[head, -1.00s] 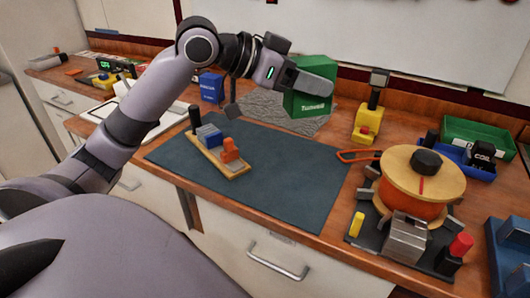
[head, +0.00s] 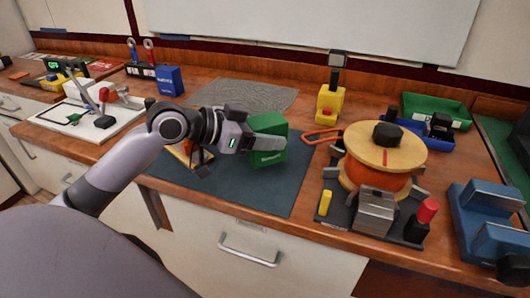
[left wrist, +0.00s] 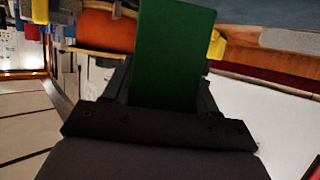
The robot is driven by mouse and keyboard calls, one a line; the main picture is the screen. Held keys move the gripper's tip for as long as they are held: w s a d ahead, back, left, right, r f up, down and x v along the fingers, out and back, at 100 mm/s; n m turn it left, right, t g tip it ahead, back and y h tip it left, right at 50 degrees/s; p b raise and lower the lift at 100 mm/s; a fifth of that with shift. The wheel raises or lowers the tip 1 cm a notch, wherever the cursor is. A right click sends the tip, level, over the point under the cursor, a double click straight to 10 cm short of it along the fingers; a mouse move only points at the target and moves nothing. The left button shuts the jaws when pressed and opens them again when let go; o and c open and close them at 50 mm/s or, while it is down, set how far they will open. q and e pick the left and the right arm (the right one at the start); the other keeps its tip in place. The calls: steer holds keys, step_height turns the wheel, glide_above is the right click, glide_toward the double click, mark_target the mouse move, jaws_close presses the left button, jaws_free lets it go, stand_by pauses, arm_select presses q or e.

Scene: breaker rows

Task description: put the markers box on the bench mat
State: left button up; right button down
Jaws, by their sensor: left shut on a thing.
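In the left wrist view the green box (left wrist: 172,50) stands between the fingers. A blue box (head: 169,80) with a small white label stands upright behind the mat, at left. My right gripper is not in view.
A wooden tray (head: 184,153) on the mat's left is partly hidden by my arm. A grey mesh mat (head: 245,94) lies behind. A yellow-based tool (head: 330,103), orange clamp (head: 322,135) and wooden spool (head: 385,150) stand right. The mat's front is clear.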

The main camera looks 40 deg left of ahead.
arm_select(q)
step_height(320, 180, down, 4)
steer(key=shift+f, duration=0.1)
steer(key=shift+f+b, duration=0.1)
steer(key=shift+b, duration=0.2)
steer(key=o, duration=1.3)
steer(key=shift+s+a, duration=0.1)
steer(key=shift+s, duration=0.1)
steer(key=v, duration=1.1)
steer(key=shift+s+a+r+b, duration=0.15)
steer(key=shift+s+r+b, duration=0.1)
steer(key=shift+b, duration=0.1)
